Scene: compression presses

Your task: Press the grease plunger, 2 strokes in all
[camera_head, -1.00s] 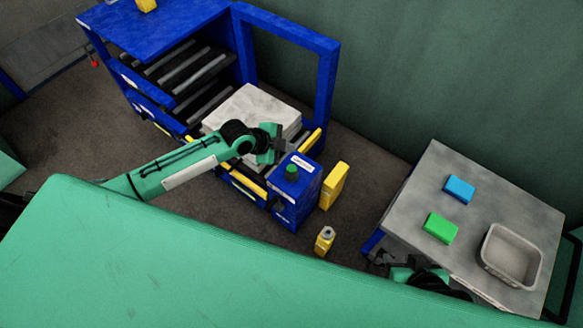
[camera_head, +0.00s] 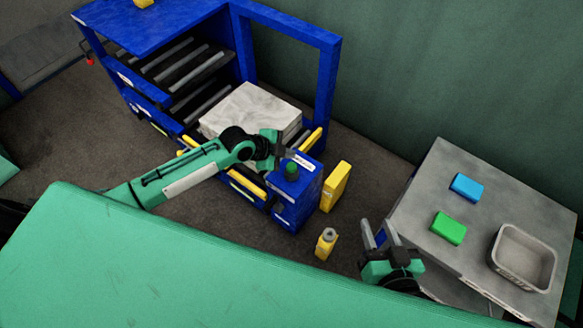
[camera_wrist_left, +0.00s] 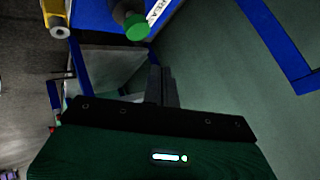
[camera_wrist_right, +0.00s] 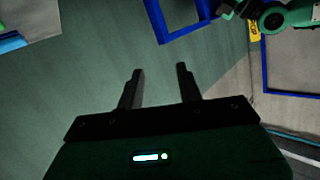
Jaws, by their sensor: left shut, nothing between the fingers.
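The grease plunger (camera_head: 291,169) is a green round knob on top of a labelled blue box (camera_head: 296,205) at the front corner of the press. It also shows in the left wrist view (camera_wrist_left: 137,27), standing up with its cap in sight. My left gripper (camera_head: 281,143) is shut and empty, just behind and above the plunger. In the left wrist view its fingers (camera_wrist_left: 162,72) are together and appear apart from the knob. My right gripper (camera_head: 380,234) is open and empty, left of the grey table; its spread fingers (camera_wrist_right: 157,72) show in the right wrist view.
The blue press frame (camera_head: 325,90) holds a pale block (camera_head: 250,108) beside my left arm. A yellow panel (camera_head: 335,187) and a small yellow bottle (camera_head: 326,243) stand near the box. The grey table (camera_head: 430,185) bears a blue block (camera_head: 467,187), green block (camera_head: 449,228) and grey bin (camera_head: 524,258).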

